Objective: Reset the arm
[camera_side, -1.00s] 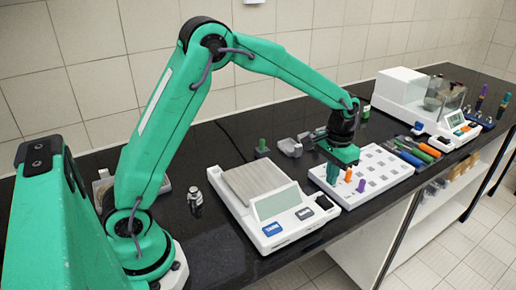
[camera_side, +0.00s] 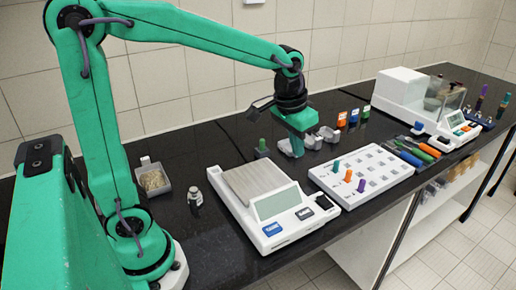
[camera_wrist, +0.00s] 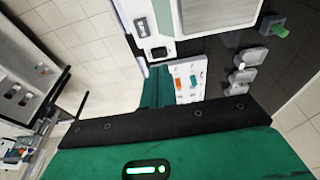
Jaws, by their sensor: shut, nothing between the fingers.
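My gripper (camera_side: 296,148) hangs from my bent arm with its green fingers pointing down, behind the balance and left of the white rack. Its fingers are shut with nothing held. In the wrist view my gripper (camera_wrist: 156,90) shows as a green finger shape in front of the rack. The white rack (camera_side: 325,176) holds a teal, an orange and a purple peg, all standing apart from my gripper. The rack also shows in the wrist view (camera_wrist: 189,92).
The white balance (camera_side: 262,205) stands in front of my gripper. Grey holders (camera_side: 328,134), a green-topped piece (camera_side: 262,148) and several small bottles (camera_side: 353,118) are near it. A metal weight (camera_side: 195,198) and a grey tray (camera_side: 153,180) are at left. A larger instrument (camera_side: 410,95) stands at right.

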